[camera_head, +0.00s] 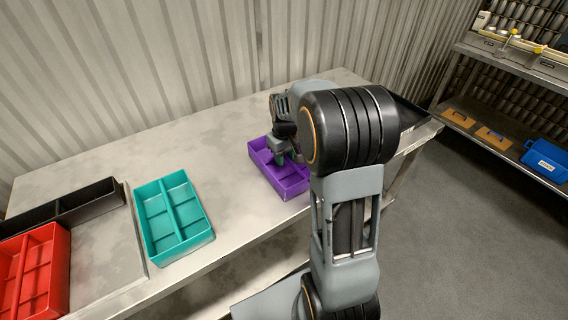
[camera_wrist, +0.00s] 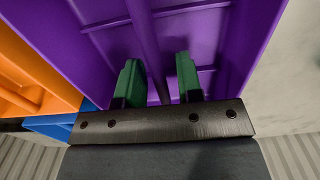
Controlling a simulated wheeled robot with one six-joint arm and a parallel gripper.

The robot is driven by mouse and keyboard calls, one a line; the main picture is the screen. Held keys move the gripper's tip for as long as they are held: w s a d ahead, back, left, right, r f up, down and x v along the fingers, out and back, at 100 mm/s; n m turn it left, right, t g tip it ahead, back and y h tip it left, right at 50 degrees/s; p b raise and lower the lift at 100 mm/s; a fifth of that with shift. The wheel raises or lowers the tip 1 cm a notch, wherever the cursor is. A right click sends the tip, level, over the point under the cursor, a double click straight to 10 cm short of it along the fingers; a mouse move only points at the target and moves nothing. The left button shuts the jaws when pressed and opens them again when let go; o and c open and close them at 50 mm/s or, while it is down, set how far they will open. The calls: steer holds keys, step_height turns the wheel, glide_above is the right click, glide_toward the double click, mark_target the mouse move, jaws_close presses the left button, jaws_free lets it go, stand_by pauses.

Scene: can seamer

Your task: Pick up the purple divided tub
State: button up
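The purple divided tub (camera_head: 289,184) sits upright on the light grey bench, and part of it is hidden by my arm. My gripper (camera_head: 279,154) points down into the tub. In the wrist view, the purple tub (camera_wrist: 220,30) fills most of the picture. There my gripper (camera_wrist: 159,80) is open, its two green fingertips apart on either side of a purple divider wall. Gaps show between the fingers and that wall. I cannot tell how deep the fingertips reach.
A teal divided tub (camera_head: 173,217) and a red one (camera_head: 33,275) stand left on the bench (camera_head: 120,160), near a long black tray (camera_head: 70,205). The wrist view shows an orange tub (camera_wrist: 35,65) and a blue item (camera_wrist: 60,126) close by. A shelf rack (camera_head: 500,65) stands right.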

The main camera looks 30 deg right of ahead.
jaws_close()
steer(key=shift+r, duration=0.15)
